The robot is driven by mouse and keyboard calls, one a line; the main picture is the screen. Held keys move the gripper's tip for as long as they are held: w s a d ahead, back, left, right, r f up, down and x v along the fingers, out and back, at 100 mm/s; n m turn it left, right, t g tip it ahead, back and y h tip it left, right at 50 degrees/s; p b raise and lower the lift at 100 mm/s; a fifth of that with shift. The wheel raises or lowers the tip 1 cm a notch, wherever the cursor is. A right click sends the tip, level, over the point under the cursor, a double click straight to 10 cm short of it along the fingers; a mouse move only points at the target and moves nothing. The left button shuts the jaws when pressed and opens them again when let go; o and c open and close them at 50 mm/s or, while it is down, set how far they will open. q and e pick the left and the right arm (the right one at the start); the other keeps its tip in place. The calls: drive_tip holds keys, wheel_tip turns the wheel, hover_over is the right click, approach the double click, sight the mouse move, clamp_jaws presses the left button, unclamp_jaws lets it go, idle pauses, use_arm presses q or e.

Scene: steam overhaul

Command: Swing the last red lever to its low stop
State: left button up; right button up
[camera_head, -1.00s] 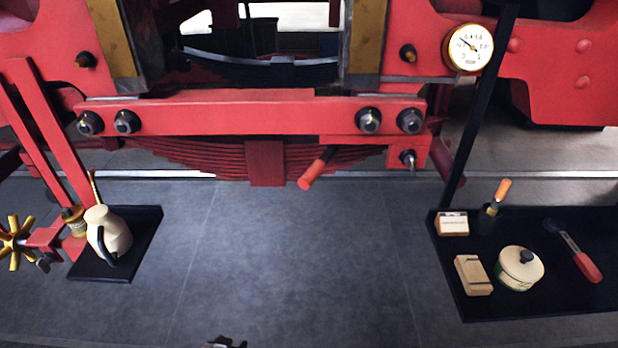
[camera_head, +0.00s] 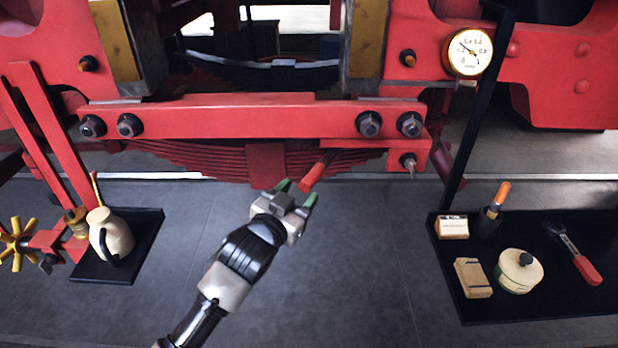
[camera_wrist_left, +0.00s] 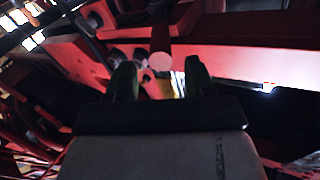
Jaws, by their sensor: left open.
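The red lever (camera_head: 315,172) hangs below the right part of the red beam and slants down to the left. My left gripper (camera_head: 296,188) is open, with its green-tipped fingers at the lever's lower end. In the left wrist view the lever (camera_wrist_left: 160,45) points towards the camera, its pale round end lying between and just beyond the two open fingers (camera_wrist_left: 159,82). I cannot tell whether a finger touches it. My right gripper is not in view.
The red beam (camera_head: 240,118) with dark bolts and a leaf spring (camera_head: 210,158) lie close behind the gripper. A gauge (camera_head: 468,50) hangs at upper right. A black tray (camera_head: 540,308) holds tools and a pot at right; a jug (camera_head: 110,232) stands at left. The middle floor is clear.

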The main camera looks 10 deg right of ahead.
sight(309, 182)
use_arm(q)
drive_tip(key=shift+p+x, duration=0.35)
drive_tip(key=shift+x, duration=2.25)
clamp_jaws()
